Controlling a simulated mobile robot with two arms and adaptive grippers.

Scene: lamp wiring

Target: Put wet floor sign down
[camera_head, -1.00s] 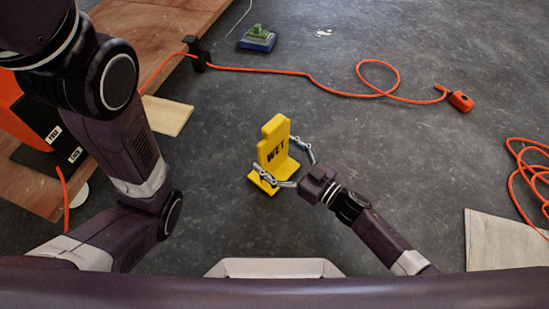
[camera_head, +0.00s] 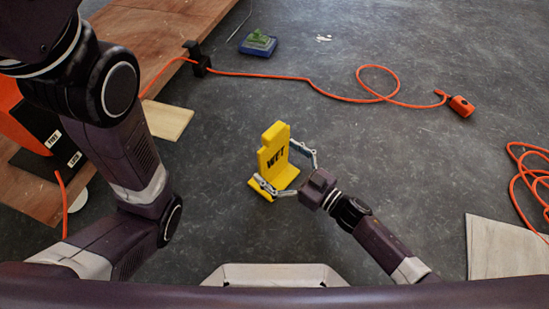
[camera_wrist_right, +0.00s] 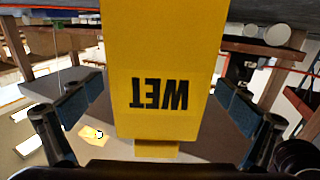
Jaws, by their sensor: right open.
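The yellow wet floor sign (camera_head: 273,153) stands upright on the grey floor in the head view, with black "WET" lettering. My right gripper (camera_head: 289,172) is open, its two fingers spread to either side of the sign. In the right wrist view the sign (camera_wrist_right: 163,60) fills the middle, its lettering upside down, with the blue-padded fingers of the right gripper (camera_wrist_right: 160,112) apart from it on both sides. My left arm comes in from the left in the head view, but its gripper is out of the picture.
An orange cable (camera_head: 290,78) runs across the floor behind the sign to an orange connector (camera_head: 461,106). More orange cable (camera_head: 525,180) lies coiled at right, near a pale board (camera_head: 505,248). A wooden platform (camera_head: 150,40) is at left. Floor around the sign is clear.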

